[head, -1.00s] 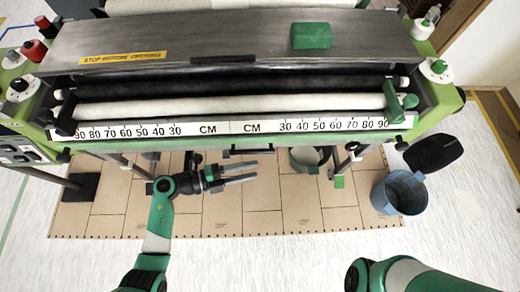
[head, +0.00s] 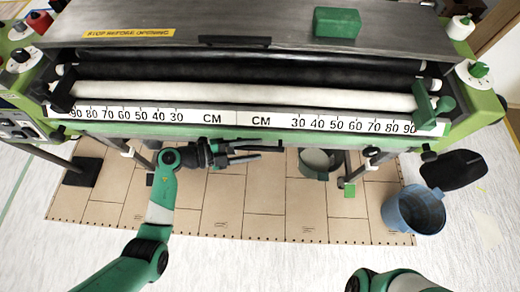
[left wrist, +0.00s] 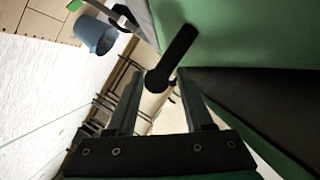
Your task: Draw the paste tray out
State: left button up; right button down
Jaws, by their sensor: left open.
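The wallpaper paster (head: 300,120) is a wide green machine with a white roller and a CM scale along its front. A dark handle-like bar (head: 262,147) shows under the middle of its front edge; the paste tray itself I cannot make out. My left gripper (head: 252,153) is open just under that edge, its fingers pointing right, at the bar. In the left wrist view a black bar (left wrist: 173,60) lies at and between the fingertips of the open gripper (left wrist: 161,70); whether they touch is unclear. My right gripper is out of view.
A blue bucket (head: 414,211) stands on the floor at the right, with a black lid-like piece (head: 455,170) beside it. A green-rimmed round container (head: 318,163) sits under the machine. Brown boards (head: 270,222) cover the floor in front. A green block (head: 337,22) lies on top.

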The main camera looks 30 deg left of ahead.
pick_arm(q)
jog(key=shift+b+x, duration=0.3)
jog(key=shift+x, duration=1)
grip_shut()
dwell(0.4)
